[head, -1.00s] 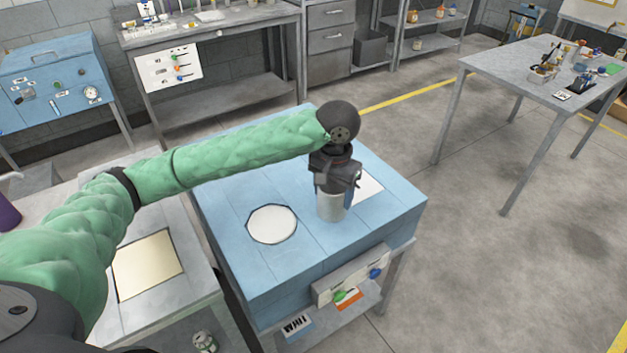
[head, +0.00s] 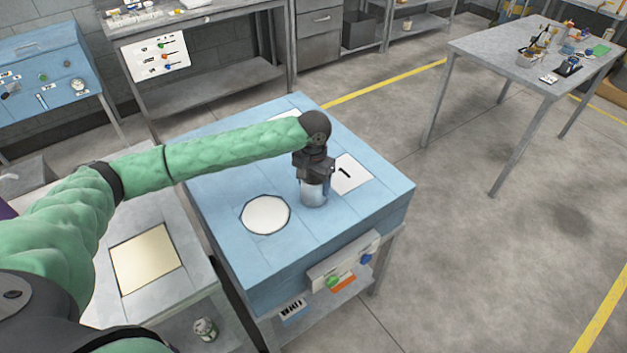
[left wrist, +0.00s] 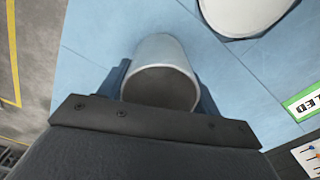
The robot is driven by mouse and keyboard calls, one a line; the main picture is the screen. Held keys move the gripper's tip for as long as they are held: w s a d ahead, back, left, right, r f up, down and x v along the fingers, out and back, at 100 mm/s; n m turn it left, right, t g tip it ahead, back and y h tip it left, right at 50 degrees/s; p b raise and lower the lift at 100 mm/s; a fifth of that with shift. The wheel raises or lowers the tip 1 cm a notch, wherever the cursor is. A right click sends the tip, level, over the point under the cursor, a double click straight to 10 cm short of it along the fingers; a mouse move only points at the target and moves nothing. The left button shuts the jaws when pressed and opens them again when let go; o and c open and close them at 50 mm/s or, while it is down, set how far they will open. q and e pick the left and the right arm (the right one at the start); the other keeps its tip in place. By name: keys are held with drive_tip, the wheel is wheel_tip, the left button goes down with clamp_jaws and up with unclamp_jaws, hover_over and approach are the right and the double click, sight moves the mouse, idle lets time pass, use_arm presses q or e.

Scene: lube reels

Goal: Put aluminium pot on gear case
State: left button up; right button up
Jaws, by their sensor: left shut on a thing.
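The aluminium pot (head: 313,194) is a plain silver-grey cylinder. My left gripper (head: 314,178) is shut on it from above, over the blue case top (head: 225,187). I cannot tell whether the pot's base touches that top. In the left wrist view, the pot (left wrist: 160,52) sits between the fingers, its round grey end facing the camera. I take the blue box-shaped unit to be the gear case; no readable label confirms it. A white round plate (head: 265,215) lies to the left of the pot, and a white square plate (head: 350,174) to its right. My right gripper is not in view.
A control panel with green and blue knobs (head: 343,262) is on the blue unit's front. A grey bench with a cream square (head: 146,259) stands at left. A table with small items (head: 500,55) stands at back right. The floor at right is clear.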

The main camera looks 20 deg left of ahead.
use_arm(q)
drive_tip(key=shift+f, duration=0.2)
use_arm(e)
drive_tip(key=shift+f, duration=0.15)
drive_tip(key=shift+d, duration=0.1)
use_arm(q)
drive_tip(key=o, duration=1)
drive_tip(key=shift+f, duration=0.1)
drive_tip(key=shift+o, duration=0.2)
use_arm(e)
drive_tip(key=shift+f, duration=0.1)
use_arm(q)
drive_tip(key=shift+r, duration=0.3)
wheel_tip(320, 180, up, 12)
drive_tip(key=b, duration=0.3)
drive_tip(key=shift+f+b, duration=0.2)
drive_tip(key=shift+b, duration=0.2)
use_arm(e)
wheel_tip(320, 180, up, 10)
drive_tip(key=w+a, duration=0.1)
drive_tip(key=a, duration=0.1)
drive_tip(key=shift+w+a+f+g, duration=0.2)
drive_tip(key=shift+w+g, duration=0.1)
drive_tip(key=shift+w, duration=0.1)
